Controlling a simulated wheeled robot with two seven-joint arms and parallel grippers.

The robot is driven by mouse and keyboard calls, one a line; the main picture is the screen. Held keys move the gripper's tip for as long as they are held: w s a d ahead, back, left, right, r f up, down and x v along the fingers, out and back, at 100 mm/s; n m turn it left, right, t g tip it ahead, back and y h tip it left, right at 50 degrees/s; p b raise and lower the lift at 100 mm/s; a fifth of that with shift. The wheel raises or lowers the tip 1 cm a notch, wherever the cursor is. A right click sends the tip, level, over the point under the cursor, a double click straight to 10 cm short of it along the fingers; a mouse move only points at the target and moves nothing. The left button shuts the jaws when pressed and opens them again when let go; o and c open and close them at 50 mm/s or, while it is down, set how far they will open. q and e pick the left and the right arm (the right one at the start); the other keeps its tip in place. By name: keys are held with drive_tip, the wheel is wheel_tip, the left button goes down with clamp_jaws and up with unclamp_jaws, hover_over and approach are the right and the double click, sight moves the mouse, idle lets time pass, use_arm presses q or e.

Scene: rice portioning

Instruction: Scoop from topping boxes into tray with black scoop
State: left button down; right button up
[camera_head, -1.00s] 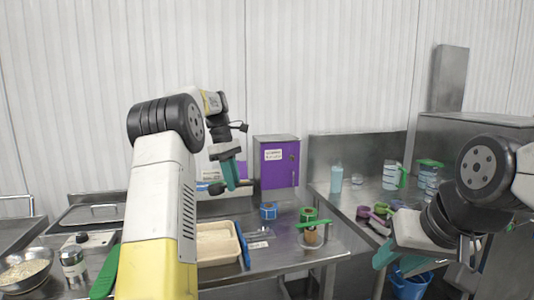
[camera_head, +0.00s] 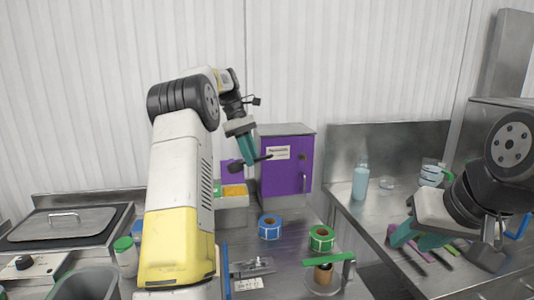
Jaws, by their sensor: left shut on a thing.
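My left gripper (camera_head: 246,151) has teal fingers and is shut on the black scoop (camera_head: 237,168), high in front of the wall, left of the purple cabinet. The scoop's dark head points down to the left. The topping boxes (camera_head: 234,201) stand below and behind the scoop; one shows an orange filling, and a green bit shows beside it. My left arm hides part of them. My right gripper (camera_head: 417,236) is over the right counter, its teal fingers apart, with nothing seen between them. The tray is not clearly visible.
A pale bottle (camera_head: 360,183) stands on the right counter. A lidded pan (camera_head: 62,225) is at left.

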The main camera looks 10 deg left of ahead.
use_arm(q)
drive_tip(key=shift+w+a+f, duration=0.1)
drive_tip(key=shift+a+f, duration=0.25)
drive_tip(key=shift+f, duration=1.3)
drive_tip(key=shift+w+a+f, duration=0.1)
drive_tip(key=shift+a+f, duration=0.2)
drive_tip(key=shift+f, duration=1.4)
drive_tip(key=shift+a+f, duration=0.35)
drive_tip(key=shift+f, duration=1.3)
drive_tip(key=shift+s+d, duration=0.25)
drive_tip(key=shift+d, duration=0.55)
drive_tip(key=shift+y, duration=0.3)
drive_tip(key=shift+r, duration=4.1)
